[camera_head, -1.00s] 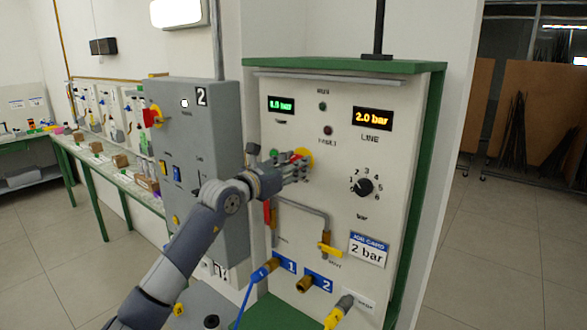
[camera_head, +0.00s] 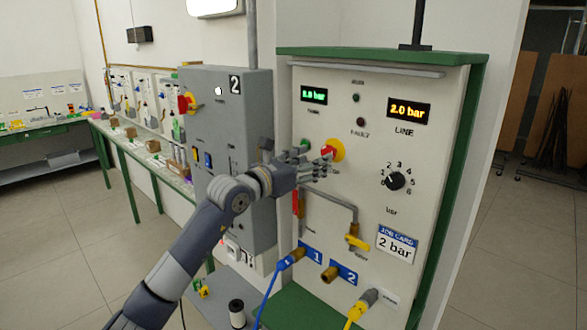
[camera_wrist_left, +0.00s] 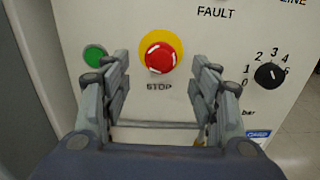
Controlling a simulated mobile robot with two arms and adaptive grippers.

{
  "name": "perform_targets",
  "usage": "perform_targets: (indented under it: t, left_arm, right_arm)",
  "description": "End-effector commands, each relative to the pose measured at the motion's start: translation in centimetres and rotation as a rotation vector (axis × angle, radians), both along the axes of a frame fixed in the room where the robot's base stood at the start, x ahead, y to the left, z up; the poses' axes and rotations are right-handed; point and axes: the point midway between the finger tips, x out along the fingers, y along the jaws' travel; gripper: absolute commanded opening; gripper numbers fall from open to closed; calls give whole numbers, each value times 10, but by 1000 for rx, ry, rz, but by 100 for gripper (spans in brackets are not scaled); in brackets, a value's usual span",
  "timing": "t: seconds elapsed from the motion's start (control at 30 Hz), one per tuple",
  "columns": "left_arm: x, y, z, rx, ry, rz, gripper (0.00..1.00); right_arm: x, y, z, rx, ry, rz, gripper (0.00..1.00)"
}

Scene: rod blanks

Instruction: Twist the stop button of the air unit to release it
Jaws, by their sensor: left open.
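The air unit (camera_head: 440,180) is a white panel in a green frame. Its red stop button (camera_wrist_left: 160,58) sits on a yellow disc above the word STOP in the left wrist view; in the head view the button (camera_head: 328,152) shows just above my left fingers. My left gripper (camera_head: 328,168) is open in front of the panel. In the left wrist view its fingers (camera_wrist_left: 162,85) stand apart on either side, slightly below the button, with nothing between them. I cannot tell whether they touch the panel. My right gripper is not in view.
A green button (camera_wrist_left: 95,55) is left of the stop button, and a black selector knob (camera_head: 396,180) is to the right. Below are a yellow-handled valve (camera_head: 357,241), a pipe and hoses. A grey cabinet (camera_head: 220,130) stands close at the left of the unit.

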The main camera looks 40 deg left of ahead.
Motion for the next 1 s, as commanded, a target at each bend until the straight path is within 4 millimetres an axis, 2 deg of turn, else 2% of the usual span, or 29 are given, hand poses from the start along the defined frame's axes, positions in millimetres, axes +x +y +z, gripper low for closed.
perform_targets:
  t: [0.2, 0.43, 0.63, 1.0]
  left_arm:
    - [-34, 2, -1, 2, 2, -1, 56]
    - [-59, 4, -1, 0, 1, -1, 56]
    - [-67, 5, 0, 1, 0, 0, 56]
    - [-67, 5, 0, 1, 0, 0, 56]
  right_arm:
    - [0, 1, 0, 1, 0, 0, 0]
    - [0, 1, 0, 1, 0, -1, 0]
    - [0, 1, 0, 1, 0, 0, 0]
    - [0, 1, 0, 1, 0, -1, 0]
